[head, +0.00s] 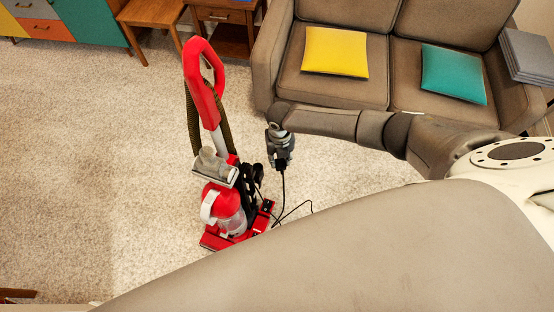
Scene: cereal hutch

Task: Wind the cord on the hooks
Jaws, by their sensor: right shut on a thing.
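A red upright vacuum cleaner (226,210) stands on the carpet left of the middle, with a tall red handle. Black parts that look like the cord hooks (252,178) are on its right side. My right gripper (282,164) is to the right of them, apart from the vacuum, and shut on the black cord (284,188). The cord hangs below the gripper and runs to the floor and the vacuum's base, with a loose end curving right. The gripper's fingertips are small and partly dark. My left gripper is not in view.
A grey-brown sofa (262,62) with yellow (335,52) and teal (453,74) cushions stands behind at the right. A wooden side table (232,40) is behind the vacuum. The carpet (90,150) on the left is clear. My own body covers the lower right.

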